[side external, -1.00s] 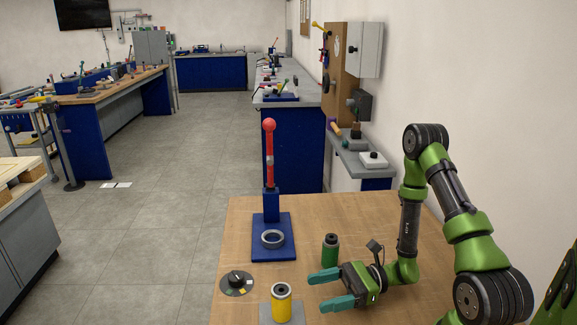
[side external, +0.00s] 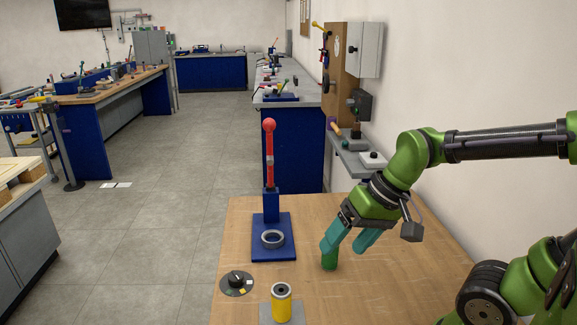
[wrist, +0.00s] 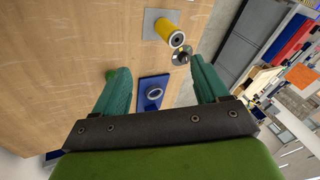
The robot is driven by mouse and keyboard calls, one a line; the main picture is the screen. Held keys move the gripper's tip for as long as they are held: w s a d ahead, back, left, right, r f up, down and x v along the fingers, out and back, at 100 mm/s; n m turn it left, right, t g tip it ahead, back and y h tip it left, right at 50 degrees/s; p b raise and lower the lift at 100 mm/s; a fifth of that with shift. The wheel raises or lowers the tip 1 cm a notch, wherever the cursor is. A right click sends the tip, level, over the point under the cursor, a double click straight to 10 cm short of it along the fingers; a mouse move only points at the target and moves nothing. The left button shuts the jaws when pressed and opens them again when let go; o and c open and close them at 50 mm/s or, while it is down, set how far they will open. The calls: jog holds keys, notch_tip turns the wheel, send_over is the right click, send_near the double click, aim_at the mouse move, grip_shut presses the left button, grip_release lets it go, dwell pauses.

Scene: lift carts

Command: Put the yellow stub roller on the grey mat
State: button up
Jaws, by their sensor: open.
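The yellow stub roller (side external: 281,305) stands upright on the small grey mat (side external: 265,314) at the table's front edge in the side view. In the wrist view, the roller (wrist: 165,27) and mat (wrist: 149,25) show at the top. My gripper (side external: 347,245) is open and empty, tilted downward, up and to the right of the roller and apart from it. Its two teal fingers (wrist: 156,68) are spread in the wrist view.
A green roller (side external: 329,260) stands close by my left finger, partly covered by it; I cannot tell whether they touch. A blue stand with a red-topped lever (side external: 270,190) and grey ring (side external: 272,239) is left. A round dial (side external: 237,284) lies nearer the front.

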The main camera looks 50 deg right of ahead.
notch_tip(320, 180, up, 4)
jog(key=n+t, duration=0.1)
jog(key=t, duration=0.1)
jog(key=shift+d+r+t+h, duration=0.1)
jog(key=shift+r+t+h, duration=0.05)
jog(key=shift+t+h, duration=0.2)
dwell(0.9)
